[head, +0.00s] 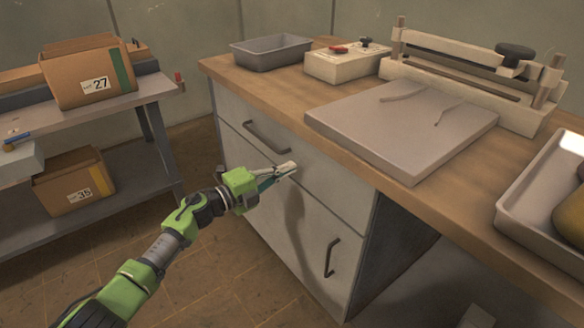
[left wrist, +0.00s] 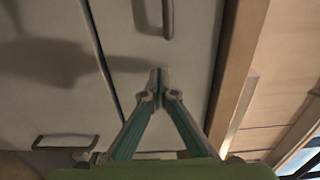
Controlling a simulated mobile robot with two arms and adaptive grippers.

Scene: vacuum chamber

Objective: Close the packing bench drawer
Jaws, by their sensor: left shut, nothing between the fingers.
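The packing bench drawer (head: 238,112) is the upper front panel under the wooden top, with a dark bar handle (head: 266,136). Its front looks flush or nearly flush with the cabinet; I cannot tell whether a small gap is left. My left gripper (head: 292,168) is shut and empty, with its tips at the drawer front, right of and below the handle. In the left wrist view the shut fingertips (left wrist: 158,78) are over the pale drawer front (left wrist: 190,65), with the handle (left wrist: 168,18) ahead of them. Contact is not clear. My right gripper is out of view.
Below is a cabinet door with its own handle (head: 330,257). On the bench top (head: 275,95) are a grey tray (head: 270,52), a pale board (head: 400,125), a sealer-like device (head: 465,75) and a metal tray (head: 545,190). A shelf with boxes (head: 90,75) stands left; floor between is clear.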

